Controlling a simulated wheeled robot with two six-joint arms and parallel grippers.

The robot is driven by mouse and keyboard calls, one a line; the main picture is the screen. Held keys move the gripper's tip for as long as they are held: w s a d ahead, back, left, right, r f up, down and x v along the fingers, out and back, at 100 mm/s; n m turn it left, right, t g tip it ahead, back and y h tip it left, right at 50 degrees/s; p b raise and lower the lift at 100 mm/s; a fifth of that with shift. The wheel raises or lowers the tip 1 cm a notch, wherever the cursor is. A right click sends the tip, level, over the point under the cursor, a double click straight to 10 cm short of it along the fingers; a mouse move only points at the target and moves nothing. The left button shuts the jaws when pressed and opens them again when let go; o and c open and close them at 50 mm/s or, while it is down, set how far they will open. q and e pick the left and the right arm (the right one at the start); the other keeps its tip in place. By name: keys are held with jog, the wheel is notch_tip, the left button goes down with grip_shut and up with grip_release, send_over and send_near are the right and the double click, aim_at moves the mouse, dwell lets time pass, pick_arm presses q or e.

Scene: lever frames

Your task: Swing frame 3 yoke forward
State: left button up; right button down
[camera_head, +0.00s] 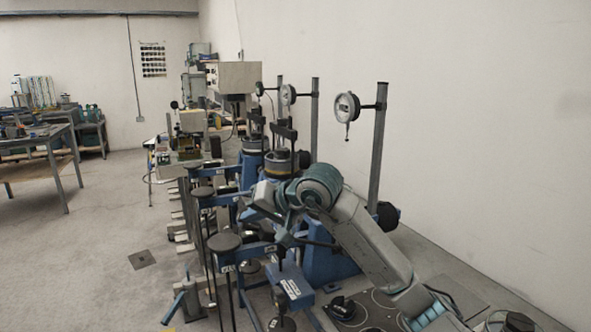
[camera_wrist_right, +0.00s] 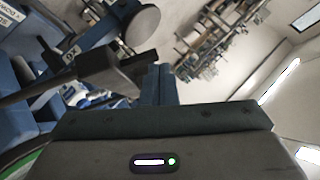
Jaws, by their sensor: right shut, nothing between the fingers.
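Several blue lever frames stand in a row away from me in the head view. The nearest frame (camera_head: 330,262) has a blue arm (camera_head: 262,250) reaching left, with a round grey disc (camera_head: 224,242) on its end. The small labels are too small to read, so I cannot tell which frame is number 3. My right arm crosses in front of the nearest frame and hides part of it. My right gripper is shut and empty; its blue fingers (camera_wrist_right: 158,82) show in the right wrist view, beside a dark bar (camera_wrist_right: 110,72) and a grey disc (camera_wrist_right: 143,25). Contact is unclear.
Tall grey posts (camera_head: 378,150) with round dial gauges (camera_head: 346,107) rise along the wall side. A blue labelled box (camera_head: 290,288) sits low in front. A workbench (camera_head: 40,150) stands far left. The floor (camera_head: 90,260) at the left is mostly clear.

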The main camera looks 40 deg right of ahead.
pick_arm(q)
jog(key=shift+w+a+r, duration=0.15)
jog(key=shift+w, duration=0.25)
pick_arm(e)
jog(key=shift+f, duration=0.15)
jog(key=r, duration=0.1)
jog(key=d+r, duration=0.1)
jog(key=s+r, duration=0.1)
jog(key=r, duration=0.1)
jog(key=shift+d, duration=0.35)
pick_arm(q)
jog(key=w+r+b, duration=0.2)
jog(key=w, duration=0.3)
jog(key=shift+w+d+r, duration=0.3)
jog(key=shift+w, duration=0.05)
pick_arm(e)
jog(key=s+r, duration=0.6)
jog(key=s, duration=0.1)
jog(key=shift+d, duration=0.25)
